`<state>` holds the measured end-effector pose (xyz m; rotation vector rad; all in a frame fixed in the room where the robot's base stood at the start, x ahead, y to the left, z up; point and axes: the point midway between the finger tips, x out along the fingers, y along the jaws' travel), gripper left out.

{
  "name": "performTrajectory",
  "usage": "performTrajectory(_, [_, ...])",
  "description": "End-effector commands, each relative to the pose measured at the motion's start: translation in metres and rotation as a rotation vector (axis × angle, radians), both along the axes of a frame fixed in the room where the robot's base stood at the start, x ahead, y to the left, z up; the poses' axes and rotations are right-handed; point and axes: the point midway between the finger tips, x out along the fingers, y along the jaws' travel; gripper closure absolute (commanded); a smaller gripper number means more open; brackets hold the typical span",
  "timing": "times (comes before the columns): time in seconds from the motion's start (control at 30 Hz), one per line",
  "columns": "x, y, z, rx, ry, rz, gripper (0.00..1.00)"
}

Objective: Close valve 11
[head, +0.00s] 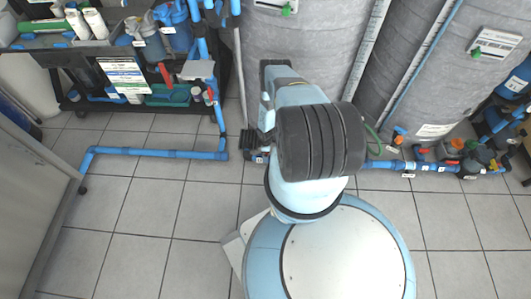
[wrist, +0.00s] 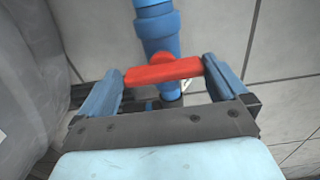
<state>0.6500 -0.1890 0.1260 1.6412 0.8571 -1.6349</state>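A red valve handle (wrist: 163,71) sits across a blue pipe (wrist: 158,28) in the wrist view. My gripper (wrist: 165,66) has its two blue fingers spread wide, one beyond each end of the handle. The handle ends lie very close to the fingers; I cannot tell whether they touch. The valve body under the handle is partly hidden by my gripper. In the head view my gripper (head: 257,147) is low at the blue floor pipe, largely hidden behind my arm. No number 11 can be read on this valve.
Large grey tanks (head: 305,55) stand behind my arm. A blue pipe (head: 150,153) runs along the floor to the left, and more piping with red-handled valves (head: 421,153) lies right. A black cart (head: 60,60) holds bottles at the back left. Tiled floor is clear at front left.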

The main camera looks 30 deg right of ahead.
Motion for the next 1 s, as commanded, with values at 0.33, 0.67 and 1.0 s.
performTrajectory(0.33, [-0.001,0.000,0.021,-0.001,0.003,0.003,0.00])
performTrajectory(0.67, [0.000,0.000,0.071,-0.001,0.003,0.002,0.00])
performTrajectory(1.0, [0.001,0.000,0.119,-0.001,0.001,0.000,0.00])
